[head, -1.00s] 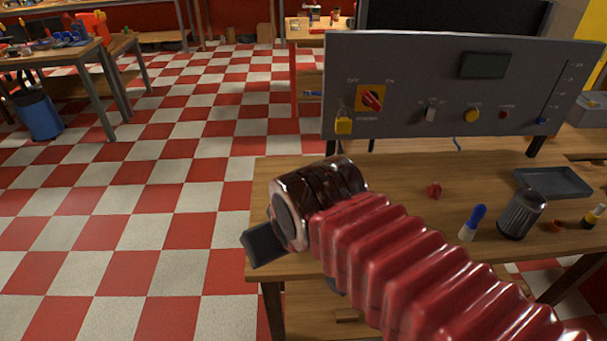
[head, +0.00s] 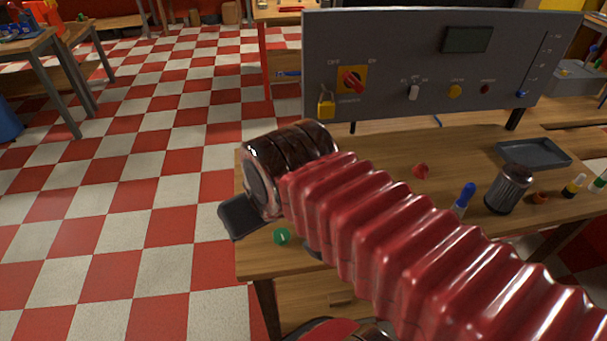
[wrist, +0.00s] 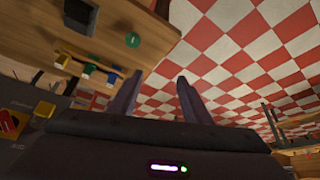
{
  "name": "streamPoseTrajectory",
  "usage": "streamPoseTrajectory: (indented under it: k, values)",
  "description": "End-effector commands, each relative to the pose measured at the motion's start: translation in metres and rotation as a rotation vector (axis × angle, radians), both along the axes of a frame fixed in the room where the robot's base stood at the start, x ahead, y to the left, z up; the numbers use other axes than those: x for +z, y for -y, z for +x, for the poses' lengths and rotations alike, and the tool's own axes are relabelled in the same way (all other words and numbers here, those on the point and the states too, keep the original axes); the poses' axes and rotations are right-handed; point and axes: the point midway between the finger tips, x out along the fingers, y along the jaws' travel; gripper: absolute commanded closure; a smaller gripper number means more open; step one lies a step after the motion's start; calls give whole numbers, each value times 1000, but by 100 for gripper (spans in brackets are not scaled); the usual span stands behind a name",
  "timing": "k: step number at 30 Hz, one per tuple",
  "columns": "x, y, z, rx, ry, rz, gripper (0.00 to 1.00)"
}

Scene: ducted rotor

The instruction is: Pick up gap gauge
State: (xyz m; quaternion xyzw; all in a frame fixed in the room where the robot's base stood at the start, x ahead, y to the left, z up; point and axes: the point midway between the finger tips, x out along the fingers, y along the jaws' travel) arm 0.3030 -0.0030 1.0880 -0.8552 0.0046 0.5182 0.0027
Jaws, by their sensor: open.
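I cannot make out a gap gauge for certain in either view. My gripper (wrist: 157,84) is open and empty in the wrist view, with its two dark fingers apart and the checkered floor behind them. In the head view my gripper (head: 240,215) shows only as a dark piece at the bench's left edge, mostly hidden behind my wrist. A green round thing (head: 282,236) lies on the wooden bench (head: 385,155) near its front left edge. It also shows in the wrist view (wrist: 132,40), to the left of the fingers. My red arm hides part of the bench top.
A grey control panel (head: 400,105) with a red switch and yellow padlock (head: 326,102) stands at the bench's back. A red piece (head: 421,171), blue-topped item (head: 464,197), dark cup (head: 509,190) and grey tray (head: 535,153) are on the right. Open floor lies left.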

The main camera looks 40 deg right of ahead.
Motion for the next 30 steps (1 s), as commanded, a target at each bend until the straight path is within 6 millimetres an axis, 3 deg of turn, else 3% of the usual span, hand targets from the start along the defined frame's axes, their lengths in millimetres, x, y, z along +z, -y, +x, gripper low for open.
streamPoseTrajectory:
  k: [17, 30]
  values:
    - [27, 67, 82, -160, -175, 13, 56]
    - [18, 142, 147, -292, -320, 49, 56]
